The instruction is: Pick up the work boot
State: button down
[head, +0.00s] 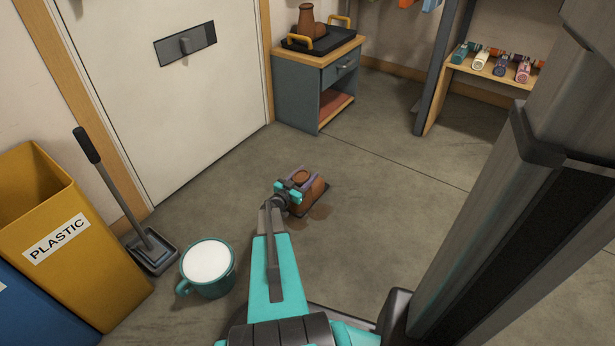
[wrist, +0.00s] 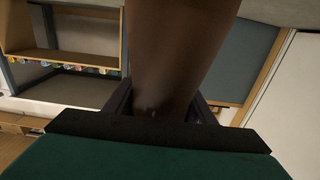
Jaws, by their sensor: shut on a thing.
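A brown work boot (head: 318,187) with a dark sole is at the middle of the head view, at the end of my arm. My gripper (head: 303,182) is shut on it, with fingers on both sides of the boot. In the wrist view the brown boot (wrist: 180,50) fills the upper middle between the dark fingers (wrist: 160,105). A shadow lies on the floor beside the boot; I cannot tell how far it is off the floor. Another brown boot (head: 306,20) stands upright on the black tray on the cabinet.
A teal pot with white contents (head: 207,264) stands on the floor left of my arm. A yellow plastic bin (head: 75,240) and a long-handled dustpan (head: 150,250) stand farther left. The blue-grey cabinet (head: 298,92) holds a black tray (head: 322,40). Floor to the right is clear.

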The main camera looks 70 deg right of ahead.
aim_at(306, 170)
jog(key=shift+r+p, duration=1)
jog(key=shift+r, duration=0.85)
jog(key=s+a+p, duration=0.1)
jog(key=a+p, duration=0.1)
jog(key=a, duration=0.6)
jog(key=s+a+r+p, duration=0.1)
jog(key=a+p, duration=0.1)
jog(key=a, duration=0.5)
jog(key=shift+s+a+r, duration=0.15)
jog(key=shift+s+a, duration=0.2)
jog(key=shift+a, duration=0.05)
jog(key=shift+s, duration=0.1)
